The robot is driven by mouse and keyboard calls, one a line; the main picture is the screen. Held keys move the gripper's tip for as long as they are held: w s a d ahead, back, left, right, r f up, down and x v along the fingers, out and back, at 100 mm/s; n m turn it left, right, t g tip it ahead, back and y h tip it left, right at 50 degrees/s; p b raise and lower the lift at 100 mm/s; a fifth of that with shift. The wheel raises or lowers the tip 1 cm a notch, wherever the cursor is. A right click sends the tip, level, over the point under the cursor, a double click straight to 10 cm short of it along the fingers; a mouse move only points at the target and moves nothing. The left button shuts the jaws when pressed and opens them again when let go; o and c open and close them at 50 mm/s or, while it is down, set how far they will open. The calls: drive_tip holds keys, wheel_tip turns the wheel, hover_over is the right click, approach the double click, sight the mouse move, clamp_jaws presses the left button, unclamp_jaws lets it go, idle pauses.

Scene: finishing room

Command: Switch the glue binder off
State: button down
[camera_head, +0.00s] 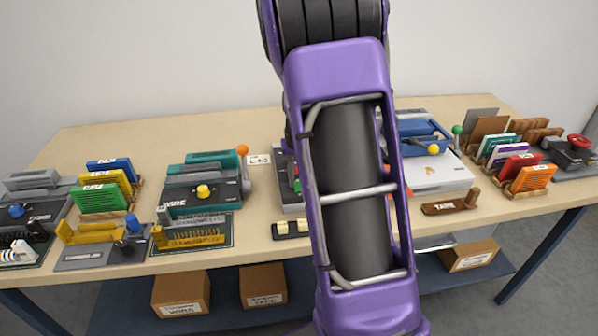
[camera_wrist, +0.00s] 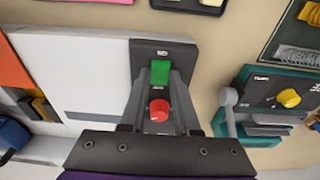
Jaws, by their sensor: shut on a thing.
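The dark control panel (camera_wrist: 150,54) of a machine with a white top (camera_wrist: 85,58) shows in the wrist view; I take it for the glue binder. On it are a green block-like button (camera_wrist: 160,71) and a round red button (camera_wrist: 159,110). My gripper (camera_wrist: 161,78) reaches over the panel, its grey fingertips close on both sides of the green button. The red button lies between the fingers, nearer the palm.
A teal machine (camera_wrist: 258,108) with a yellow knob (camera_wrist: 289,98) and a grey lever stands close on the right in the wrist view. In the head view, a blue and white machine (camera_head: 440,177), card racks and a red-wheeled press (camera_head: 572,152) stand right. The table's back left (camera_head: 130,135) is clear.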

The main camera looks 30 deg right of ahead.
drive_tip(key=c, duration=0.6)
unclamp_jaws()
drive_tip(key=shift+c, duration=0.2)
wheel_tip(320, 180, up, 17)
drive_tip(key=s+p, duration=0.2)
drive_tip(key=shift+a+r, duration=0.15)
drive_tip(key=shift+a, duration=0.15)
drive_tip(key=shift+s, duration=0.1)
